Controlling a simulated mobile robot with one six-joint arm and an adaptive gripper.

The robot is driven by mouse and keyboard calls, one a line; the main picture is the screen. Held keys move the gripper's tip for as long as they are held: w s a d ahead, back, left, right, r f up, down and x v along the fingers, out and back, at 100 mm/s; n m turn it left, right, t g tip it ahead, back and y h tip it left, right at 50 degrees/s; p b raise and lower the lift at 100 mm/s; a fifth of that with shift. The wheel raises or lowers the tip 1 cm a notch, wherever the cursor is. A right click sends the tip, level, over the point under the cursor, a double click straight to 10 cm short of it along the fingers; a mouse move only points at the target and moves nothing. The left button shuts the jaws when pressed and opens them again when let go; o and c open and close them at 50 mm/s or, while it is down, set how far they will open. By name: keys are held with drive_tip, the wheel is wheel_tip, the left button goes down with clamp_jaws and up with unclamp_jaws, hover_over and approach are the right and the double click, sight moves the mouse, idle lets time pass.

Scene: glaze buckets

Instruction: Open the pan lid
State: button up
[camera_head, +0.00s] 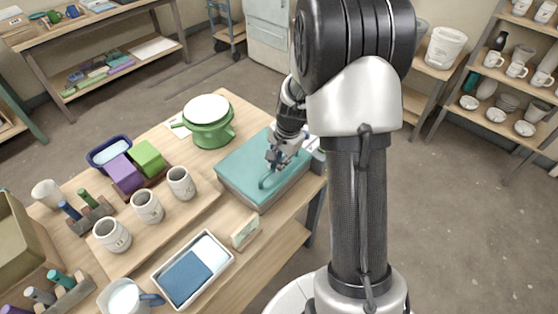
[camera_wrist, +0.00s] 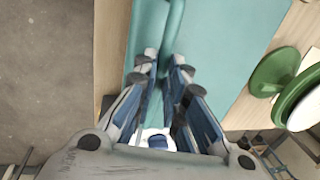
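The pan is a grey rectangular one with a flat teal lid (camera_head: 240,163), at the right end of the wooden table in the head view. The lid lies flat on the pan and also fills much of the wrist view (camera_wrist: 225,50). A teal bar handle (camera_head: 266,181) stands up from the lid. My gripper (camera_head: 275,160) is low over the lid at this handle. In the wrist view, the fingertips of my gripper (camera_wrist: 165,63) stand on either side of the handle (camera_wrist: 174,20), with small gaps showing. Part of the handle is hidden by the fingers.
A green pot (camera_head: 208,135) with a white top stands behind the pan. Several grey cups (camera_head: 181,183), a tray with blue and white contents (camera_head: 190,293) and a small sign card (camera_head: 245,232) are to the left and front. Shelves stand farther back.

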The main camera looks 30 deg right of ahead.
clamp_jaws()
drive_tip(key=shift+r, duration=0.1)
